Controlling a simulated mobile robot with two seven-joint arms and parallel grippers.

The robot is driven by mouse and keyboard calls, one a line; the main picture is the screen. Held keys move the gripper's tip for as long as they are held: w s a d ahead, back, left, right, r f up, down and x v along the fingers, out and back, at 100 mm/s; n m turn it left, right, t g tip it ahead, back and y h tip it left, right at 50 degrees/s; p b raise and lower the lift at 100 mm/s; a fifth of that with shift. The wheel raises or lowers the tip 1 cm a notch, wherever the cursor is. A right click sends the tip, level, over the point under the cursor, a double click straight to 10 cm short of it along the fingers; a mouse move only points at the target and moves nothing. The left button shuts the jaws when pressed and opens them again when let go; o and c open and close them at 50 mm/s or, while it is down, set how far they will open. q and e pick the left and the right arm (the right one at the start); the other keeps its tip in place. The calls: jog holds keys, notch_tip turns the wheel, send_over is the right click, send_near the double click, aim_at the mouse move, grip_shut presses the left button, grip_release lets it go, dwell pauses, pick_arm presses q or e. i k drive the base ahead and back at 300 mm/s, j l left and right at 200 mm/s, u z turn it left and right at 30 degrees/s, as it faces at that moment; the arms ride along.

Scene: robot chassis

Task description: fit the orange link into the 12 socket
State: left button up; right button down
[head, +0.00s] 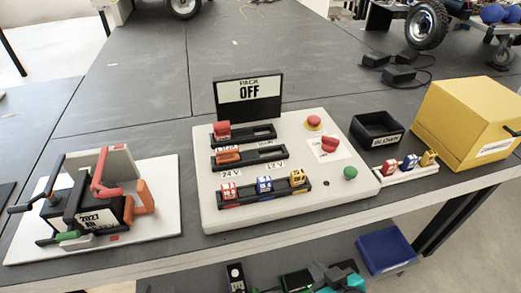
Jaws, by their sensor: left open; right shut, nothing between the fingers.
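The orange link (229,156) sits at the left end of the lower black slot rail (250,156) on the white panel (215,214). A 24 V label (231,173) is below that end. The 12 V label (275,166) is below the right end, where the 12 socket (268,152) looks empty. Whether the link is fully seated cannot be told. A red link (221,131) sits at the left of the upper rail (255,132). Neither of my grippers can be made out in the head view.
A PACK OFF sign (248,97) stands behind the panel. A battery (95,212) with clamps stands left, a black BLOWN tray (377,128) and yellow box (465,120) right.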

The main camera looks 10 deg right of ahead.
aim_at(271, 142)
jog(key=k+u, duration=0.1)
jog(key=u, duration=0.25)
jog(key=k+u, duration=0.15)
jog(key=u, duration=0.25)
jog(key=k+u, duration=0.1)
jog(key=u, duration=0.25)
